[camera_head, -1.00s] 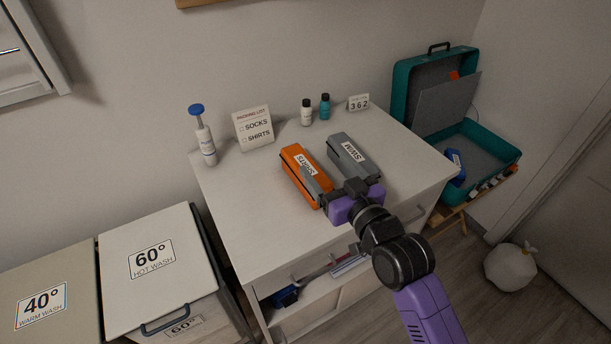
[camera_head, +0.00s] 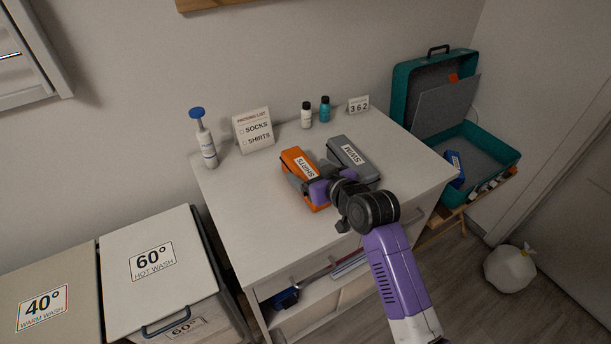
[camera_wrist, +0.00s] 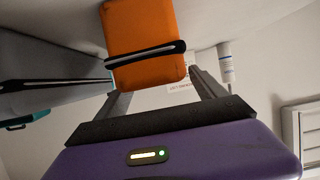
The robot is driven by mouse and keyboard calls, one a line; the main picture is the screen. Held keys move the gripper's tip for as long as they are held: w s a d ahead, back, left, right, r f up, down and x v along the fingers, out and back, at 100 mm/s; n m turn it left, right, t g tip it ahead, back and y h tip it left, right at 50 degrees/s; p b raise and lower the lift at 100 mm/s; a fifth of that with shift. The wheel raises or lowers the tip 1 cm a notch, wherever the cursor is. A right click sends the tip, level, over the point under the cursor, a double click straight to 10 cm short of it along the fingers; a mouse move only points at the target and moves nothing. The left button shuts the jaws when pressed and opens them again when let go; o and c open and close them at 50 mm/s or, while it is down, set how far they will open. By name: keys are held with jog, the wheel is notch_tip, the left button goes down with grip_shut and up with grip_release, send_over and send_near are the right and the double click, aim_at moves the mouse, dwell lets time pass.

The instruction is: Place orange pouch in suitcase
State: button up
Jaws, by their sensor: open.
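The orange pouch (camera_head: 299,158), labelled SHIRTS, lies on the white dresser top (camera_head: 235,215). My gripper (camera_head: 307,177) is open at the pouch's near end. In the wrist view the orange pouch (camera_wrist: 143,40), with a dark zip band, shows between and beyond my two spread fingers (camera_wrist: 155,85); I cannot tell whether they touch it. The teal suitcase (camera_head: 402,88) stands open at the right on a wooden stand, its lid raised. A blue item (camera_head: 455,164) lies inside at its left.
A grey pouch (camera_head: 352,154) labelled SWIM lies close to the right of the orange one. A pump bottle (camera_head: 205,145), a packing list card (camera_head: 254,132), two small bottles (camera_head: 316,112) and a number card (camera_head: 357,104) stand along the back. Laundry bins are at left.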

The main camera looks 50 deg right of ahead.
aim_at(305, 167)
jog(key=shift+x, duration=1.3)
grip_shut()
jog(key=shift+r, duration=0.15)
notch_tip(305, 167, up, 20)
